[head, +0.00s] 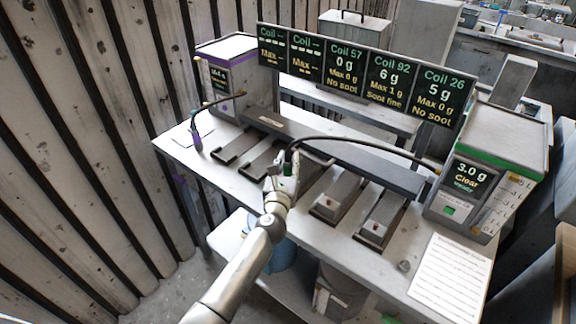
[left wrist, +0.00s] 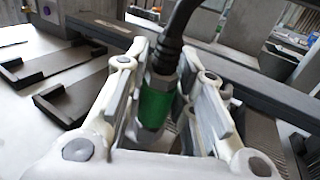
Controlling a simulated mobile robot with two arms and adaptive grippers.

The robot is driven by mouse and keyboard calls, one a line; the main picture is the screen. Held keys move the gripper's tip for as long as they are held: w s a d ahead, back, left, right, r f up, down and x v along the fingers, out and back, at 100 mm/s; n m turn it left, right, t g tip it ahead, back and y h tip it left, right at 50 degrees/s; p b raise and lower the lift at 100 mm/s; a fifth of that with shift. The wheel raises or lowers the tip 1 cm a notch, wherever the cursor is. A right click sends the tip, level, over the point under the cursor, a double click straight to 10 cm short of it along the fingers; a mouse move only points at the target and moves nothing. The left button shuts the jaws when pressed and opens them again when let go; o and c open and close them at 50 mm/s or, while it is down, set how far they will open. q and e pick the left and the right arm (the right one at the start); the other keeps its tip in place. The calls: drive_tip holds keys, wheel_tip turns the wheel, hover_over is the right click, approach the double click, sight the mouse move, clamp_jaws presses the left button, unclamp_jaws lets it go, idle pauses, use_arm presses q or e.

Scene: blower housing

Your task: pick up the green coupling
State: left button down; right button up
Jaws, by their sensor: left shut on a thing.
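The green coupling (left wrist: 155,104) shows in the left wrist view as a short green sleeve on the end of a black hose (left wrist: 178,35). My left gripper (left wrist: 170,100) is shut on it, with a finger on each side; its lower end is partly hidden by the gripper. In the head view my left gripper (head: 283,168) is over the middle of the bench, and the coupling (head: 288,156) is only a small patch at its fingers. The hose (head: 350,141) arcs right to the green-striped box (head: 500,145). My right gripper is not in view.
A purple coupling (head: 197,140) hangs at the left on a hose from the purple-striped box (head: 238,47). Several dark cradles line the bench (head: 330,243); two at right hold metal blocks (head: 337,196). A display panel (head: 364,75) stands behind. A paper sheet (head: 450,279) lies front right.

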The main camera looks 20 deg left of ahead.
use_arm(q)
drive_tip(key=shift+r, duration=0.7)
drive_tip(key=s+a+r+p, duration=0.3)
drive_tip(key=s+r, duration=0.8)
drive_tip(key=s, duration=0.2)
drive_tip(key=shift+s+a, duration=0.3)
idle(0.5)
